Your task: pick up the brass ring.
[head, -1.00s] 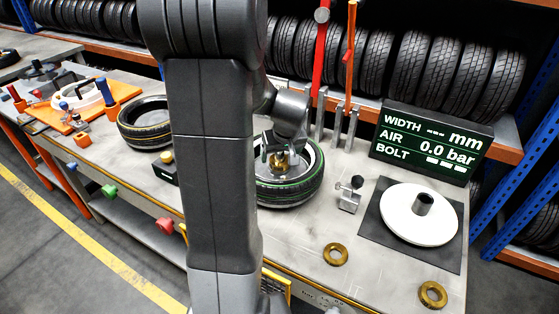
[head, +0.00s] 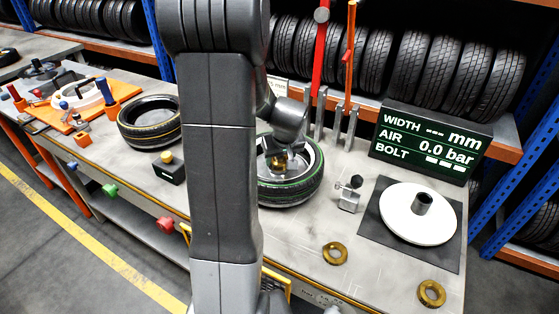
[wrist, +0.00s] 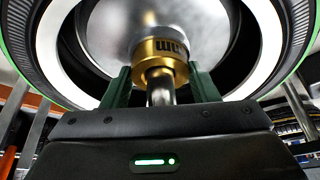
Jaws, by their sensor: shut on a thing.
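My gripper (head: 280,156) is over the hub of a green-striped tyred wheel (head: 302,192) on the bench. It is shut on a brass collar with dark markings, which also shows in the wrist view (wrist: 160,65). The collar surrounds a steel stem (wrist: 161,93), with a dark green finger on each side. I cannot tell whether the collar touches the wheel's hub. Two flat brass rings lie apart from the gripper on the bench: one (head: 335,253) near the front edge, the other (head: 432,293) at the front right corner.
A small clamp block (head: 349,196) stands right of the wheel. Beyond it are a white disc (head: 405,225) on a dark mat and a display (head: 432,141). A loose tyre (head: 150,139) and a black box with a brass knob (head: 168,170) lie left. Upright tools stand behind the wheel.

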